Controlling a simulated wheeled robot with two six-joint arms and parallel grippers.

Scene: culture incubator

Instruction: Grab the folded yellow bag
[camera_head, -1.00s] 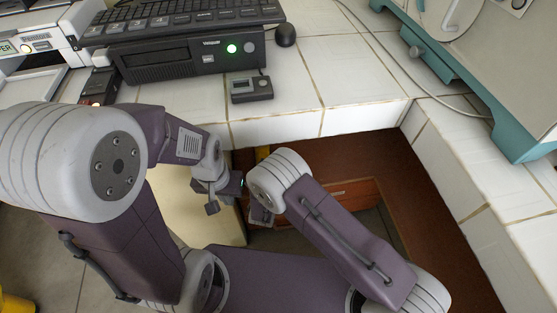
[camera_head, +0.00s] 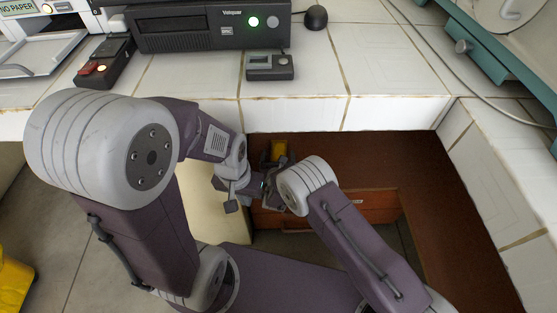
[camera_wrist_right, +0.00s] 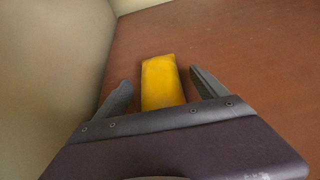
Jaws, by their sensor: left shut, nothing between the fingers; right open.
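The folded yellow bag (camera_head: 279,150) lies on a reddish-brown wooden surface under the counter in the head view. In the right wrist view the yellow bag (camera_wrist_right: 162,82) is a narrow upright block shape ahead of the palm. My right gripper (camera_head: 277,166) is open, and its fingers (camera_wrist_right: 161,88) stand on either side of the bag with gaps visible on both sides. My left gripper (camera_head: 231,203) is shut and empty, lower and to the left of the right one. The bag's lower end is hidden by the right gripper.
The white tiled counter (camera_head: 390,110) overhangs the wooden surface (camera_head: 360,160). A pale panel (camera_head: 208,205) stands at the left of the recess, close to my left gripper. A wooden drawer front (camera_head: 375,205) is below. A black device (camera_head: 210,30) sits on the counter.

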